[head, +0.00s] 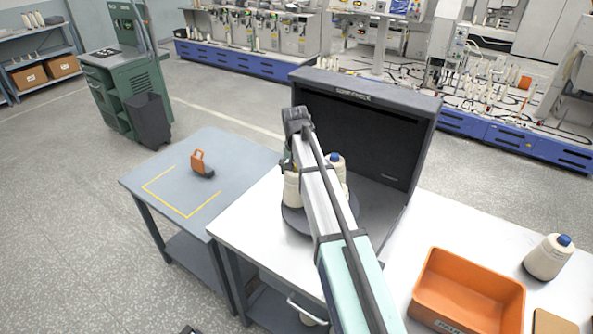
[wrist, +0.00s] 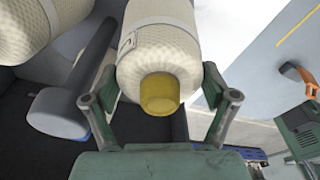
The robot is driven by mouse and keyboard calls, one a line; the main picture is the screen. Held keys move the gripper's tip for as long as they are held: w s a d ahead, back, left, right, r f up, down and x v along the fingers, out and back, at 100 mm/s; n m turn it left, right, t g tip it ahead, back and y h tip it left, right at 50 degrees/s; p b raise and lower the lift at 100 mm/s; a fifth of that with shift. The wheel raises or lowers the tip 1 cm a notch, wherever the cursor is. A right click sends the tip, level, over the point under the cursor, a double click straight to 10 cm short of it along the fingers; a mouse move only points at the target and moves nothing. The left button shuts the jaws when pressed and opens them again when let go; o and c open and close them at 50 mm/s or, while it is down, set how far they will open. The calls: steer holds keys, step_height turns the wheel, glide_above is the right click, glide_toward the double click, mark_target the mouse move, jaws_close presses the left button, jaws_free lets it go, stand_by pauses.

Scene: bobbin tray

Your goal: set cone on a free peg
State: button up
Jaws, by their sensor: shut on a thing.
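My gripper (wrist: 160,100) is shut on a cream thread cone (wrist: 158,50), one finger on each side, with the cone's yellow tip (wrist: 160,94) facing the palm. In the head view a cream cone (head: 291,190) shows just below the gripper, at the left of a round dark tray (head: 297,220). Whether its base touches the tray is not clear. A blue-tipped cone (head: 336,162) stands behind my arm. The wrist view shows another cone (wrist: 38,25) at the upper left and a grey post with a pale rounded end (wrist: 62,110). My arm hides much of the tray.
A black hooded booth (head: 365,130) stands behind the tray on the white table (head: 245,222). An orange bin (head: 468,295) and a blue-tipped cone (head: 547,260) are at the right. A grey-blue table (head: 150,180) at the left holds an orange-and-black object (head: 202,163).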

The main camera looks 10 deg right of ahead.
steer(key=shift+f, duration=0.45)
steer(key=o, duration=1.6)
steer(key=shift+o, duration=0.2)
steer(key=r, duration=0.4)
steer(key=s+r, duration=0.1)
steer(key=r, duration=0.7)
steer(key=shift+s+a, duration=0.2)
steer(key=shift+a, duration=0.1)
